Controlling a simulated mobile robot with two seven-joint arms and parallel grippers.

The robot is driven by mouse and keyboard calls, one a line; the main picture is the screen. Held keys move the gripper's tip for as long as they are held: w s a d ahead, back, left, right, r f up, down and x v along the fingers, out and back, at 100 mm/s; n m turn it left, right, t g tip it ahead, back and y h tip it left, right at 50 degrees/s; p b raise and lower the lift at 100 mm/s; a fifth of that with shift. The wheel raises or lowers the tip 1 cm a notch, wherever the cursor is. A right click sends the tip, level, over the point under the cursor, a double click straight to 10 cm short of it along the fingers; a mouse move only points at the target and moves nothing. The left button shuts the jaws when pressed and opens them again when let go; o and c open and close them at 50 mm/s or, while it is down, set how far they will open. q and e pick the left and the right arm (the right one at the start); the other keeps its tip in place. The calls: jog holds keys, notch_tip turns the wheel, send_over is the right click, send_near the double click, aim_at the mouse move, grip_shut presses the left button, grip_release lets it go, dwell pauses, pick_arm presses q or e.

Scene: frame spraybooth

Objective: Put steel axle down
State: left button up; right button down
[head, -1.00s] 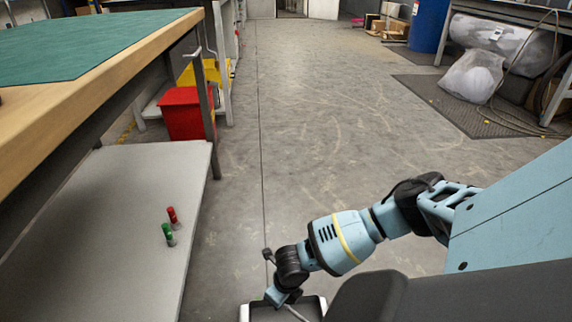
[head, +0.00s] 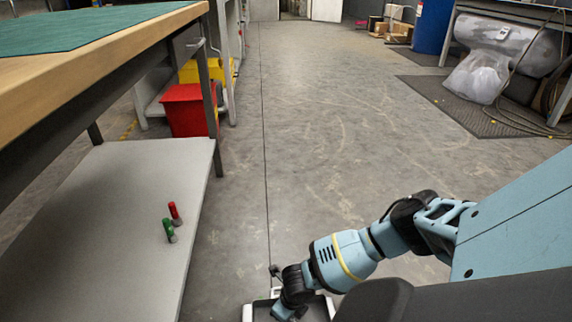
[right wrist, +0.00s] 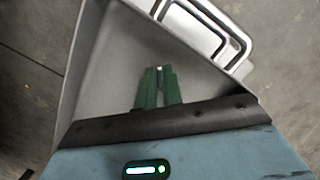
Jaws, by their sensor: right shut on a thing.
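In the right wrist view my right gripper (right wrist: 159,72) has its green fingers close together, shut on the steel axle (right wrist: 159,69). Only a small bright bit of the axle shows between the fingertips; the rest is hidden. The gripper is over a grey tray (right wrist: 95,75); I cannot tell whether the axle touches its floor. In the head view my right arm reaches down to this tray (head: 248,312) at the bottom edge, and the gripper's fingers are not clear there. My left gripper is in neither view.
A workbench with a green mat (head: 90,30) stands at left. Its lower grey shelf (head: 110,220) holds a red-topped piece (head: 175,212) and a green-topped piece (head: 168,230). A red bin (head: 188,110) stands behind. The middle floor is clear; a blue barrel (head: 432,25) is far right.

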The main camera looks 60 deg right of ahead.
aim_at(292, 320)
jog(key=shift+f, duration=0.5)
jog(key=shift+f, duration=0.15)
jog(key=c, duration=1.5)
grip_release()
jog(key=shift+c, duration=0.2)
notch_tip(292, 320, up, 12)
jog(key=s+p, duration=0.2)
jog(key=p, duration=0.4)
jog(key=shift+a, duration=0.1)
